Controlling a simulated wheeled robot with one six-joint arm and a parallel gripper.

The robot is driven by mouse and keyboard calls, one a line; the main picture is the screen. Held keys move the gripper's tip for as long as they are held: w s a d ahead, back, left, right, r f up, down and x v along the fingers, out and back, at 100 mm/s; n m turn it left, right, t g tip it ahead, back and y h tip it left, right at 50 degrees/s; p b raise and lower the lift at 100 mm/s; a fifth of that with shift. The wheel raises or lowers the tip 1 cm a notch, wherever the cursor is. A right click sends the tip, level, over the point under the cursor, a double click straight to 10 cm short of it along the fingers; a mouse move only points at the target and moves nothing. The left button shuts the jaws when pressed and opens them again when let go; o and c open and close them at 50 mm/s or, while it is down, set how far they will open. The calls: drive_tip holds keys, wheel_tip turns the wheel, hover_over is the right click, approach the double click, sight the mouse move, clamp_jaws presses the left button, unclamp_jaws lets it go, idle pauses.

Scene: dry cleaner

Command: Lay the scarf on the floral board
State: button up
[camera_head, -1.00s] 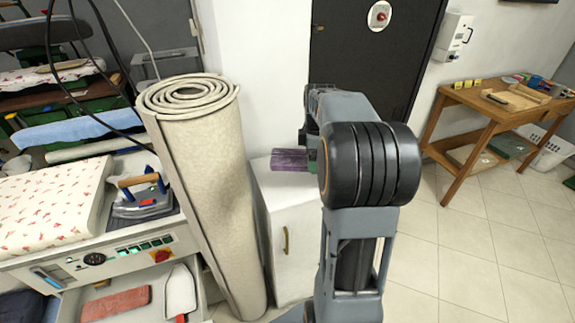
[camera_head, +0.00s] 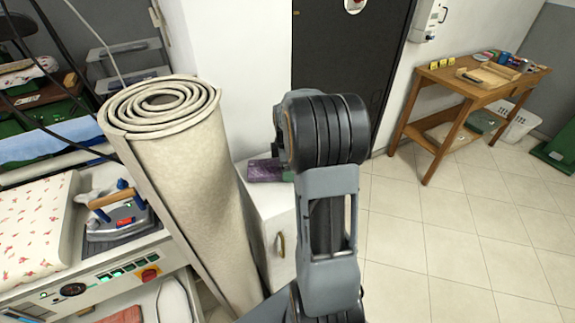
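The scarf (camera_head: 265,170) is a small folded purple cloth. It shows just left of my arm, at the top of a white cabinet (camera_head: 268,200); I cannot tell whether it rests on the top or is held over it. My gripper is largely hidden behind my own arm, close to the scarf's right end. Its fingers cannot be made out. The floral board (camera_head: 35,230) has a cream cover with small red flowers. It lies at the left edge, partly out of view, and its visible top is bare.
A tall rolled carpet (camera_head: 180,190) stands between the floral board and the cabinet. An iron (camera_head: 118,215) sits right beside the board, above a control panel (camera_head: 100,275). A wooden table (camera_head: 480,85) stands at the far right. The tiled floor (camera_head: 430,240) on the right is clear.

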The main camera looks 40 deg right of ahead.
drive_tip(key=shift+f, duration=0.3)
drive_tip(key=o, duration=0.7)
drive_tip(key=shift+c, duration=0.2)
